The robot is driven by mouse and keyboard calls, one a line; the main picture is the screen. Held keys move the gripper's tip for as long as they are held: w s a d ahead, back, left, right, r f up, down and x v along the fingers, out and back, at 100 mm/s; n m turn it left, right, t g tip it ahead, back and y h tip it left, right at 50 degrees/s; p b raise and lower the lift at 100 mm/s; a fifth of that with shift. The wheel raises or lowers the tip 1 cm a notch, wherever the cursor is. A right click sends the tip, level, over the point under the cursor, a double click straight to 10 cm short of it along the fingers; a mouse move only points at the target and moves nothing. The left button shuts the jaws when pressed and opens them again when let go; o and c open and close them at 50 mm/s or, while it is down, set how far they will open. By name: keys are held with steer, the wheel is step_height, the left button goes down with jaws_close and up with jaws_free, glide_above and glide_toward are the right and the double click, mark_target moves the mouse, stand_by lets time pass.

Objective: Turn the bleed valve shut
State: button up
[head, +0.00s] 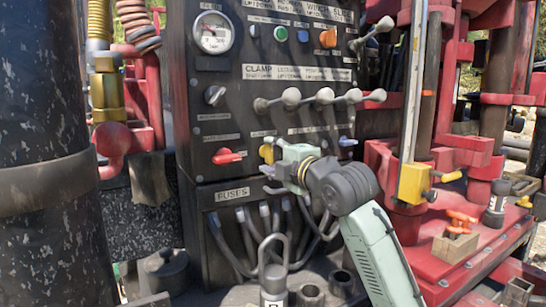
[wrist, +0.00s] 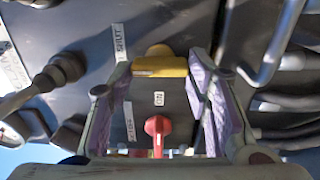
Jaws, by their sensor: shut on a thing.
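The bleed valve, taken to be the yellow handle beside a label reading SHUT, is at the top middle of the wrist view (wrist: 160,66). Its bar lies crosswise there. In the head view the yellow handle (head: 266,153) shows on the black panel, partly hidden by my gripper (head: 273,169). In the wrist view the two fingers with purple pads stand on either side of the handle, and my gripper (wrist: 162,72) is shut on it. The handle's exact turn relative to the SHUT label is hard to tell.
A red knob (head: 227,156) sits left of the yellow handle; it also shows in the wrist view (wrist: 157,130). A row of ball-topped levers (head: 325,96) sticks out above. Below, black cables (head: 245,240) hang under the FUSES label. A blue knob (head: 347,141) is to the right.

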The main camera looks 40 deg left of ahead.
steer(key=o, duration=1.2)
steer(key=shift+c, duration=0.2)
steer(key=v, duration=1.2)
